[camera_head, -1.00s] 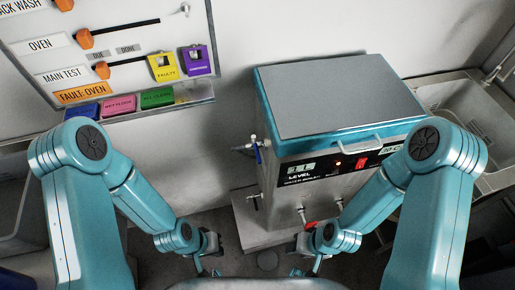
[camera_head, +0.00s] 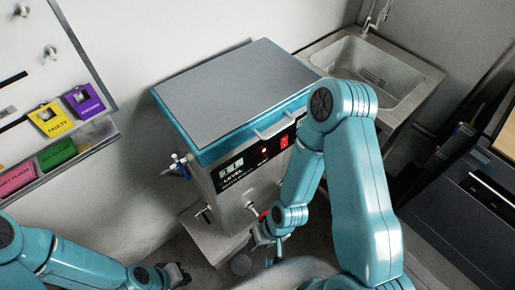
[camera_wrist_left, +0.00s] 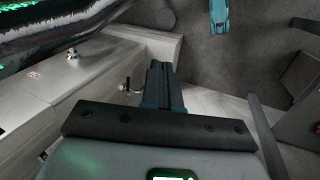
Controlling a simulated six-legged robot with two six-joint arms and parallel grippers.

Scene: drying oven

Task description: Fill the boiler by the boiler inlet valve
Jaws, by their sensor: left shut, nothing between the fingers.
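The boiler (camera_head: 235,90) is a steel box with a grey lid, a teal rim and a front panel marked LEVEL. A blue-handled valve (camera_head: 181,166) is on its left side near the top. A dark-handled valve (camera_head: 205,213) is lower on that side, and another fitting (camera_head: 252,207) is on the front. The frames do not show which is the inlet. My left gripper (camera_head: 178,274) is shut and empty, low and left of the boiler, apart from it. Its closed fingers (camera_wrist_left: 160,80) show in the left wrist view. My right gripper (camera_head: 265,240) is low before the boiler's front; its jaws are unclear.
A steel sink (camera_head: 365,70) with a tap stands behind and right of the boiler. A wall board (camera_head: 50,80) with coloured tags is at the left. A dark cabinet (camera_head: 470,210) is at the right. Bare wall and floor lie left of the boiler.

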